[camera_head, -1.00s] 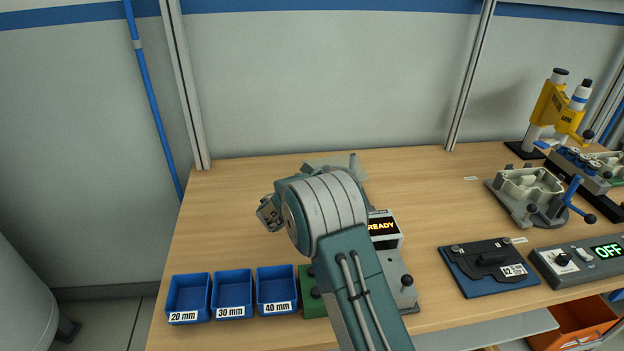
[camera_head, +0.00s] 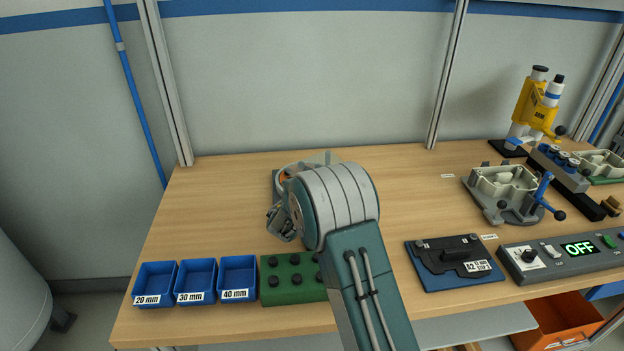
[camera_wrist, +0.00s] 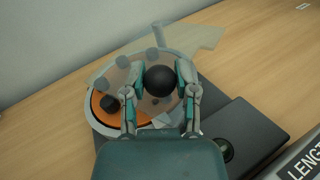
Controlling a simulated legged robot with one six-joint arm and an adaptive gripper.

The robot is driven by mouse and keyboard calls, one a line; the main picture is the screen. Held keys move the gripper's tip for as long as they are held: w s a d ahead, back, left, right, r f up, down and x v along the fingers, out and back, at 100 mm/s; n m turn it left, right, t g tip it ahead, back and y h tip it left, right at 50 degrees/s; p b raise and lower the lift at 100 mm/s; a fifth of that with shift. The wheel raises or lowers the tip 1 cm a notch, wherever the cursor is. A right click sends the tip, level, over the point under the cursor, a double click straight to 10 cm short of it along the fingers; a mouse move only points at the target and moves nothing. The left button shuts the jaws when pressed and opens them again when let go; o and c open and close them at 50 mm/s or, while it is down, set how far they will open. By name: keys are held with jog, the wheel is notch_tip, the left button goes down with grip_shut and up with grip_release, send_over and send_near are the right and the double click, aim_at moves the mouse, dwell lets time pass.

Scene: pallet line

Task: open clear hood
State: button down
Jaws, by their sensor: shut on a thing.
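The clear hood (camera_wrist: 128,62) is a see-through cover over a round station with an orange disc (camera_wrist: 97,108). A black ball knob (camera_wrist: 160,83) sits at the hood in the wrist view. My gripper (camera_wrist: 160,72) has its two fingers closed on either side of this knob. Through the hood I see several grey round shapes and a dark knob. In the head view my arm hides most of the station; a pale edge of the hood (camera_head: 305,162) shows behind it. How far the hood is raised I cannot tell.
Blue bins (camera_head: 196,282) and a green block with black knobs (camera_head: 287,278) stand at the front left. A blue plate fixture (camera_head: 455,262) and a control box reading OFF (camera_head: 565,255) lie to the right. The table's back middle is clear.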

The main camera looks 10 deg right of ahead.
jog(key=shift+c, duration=1.9)
grip_release()
jog(key=shift+w+a, duration=0.1)
jog(key=v, duration=1.2)
jog(key=shift+w+f, duration=0.1)
jog(key=shift+c, duration=0.3)
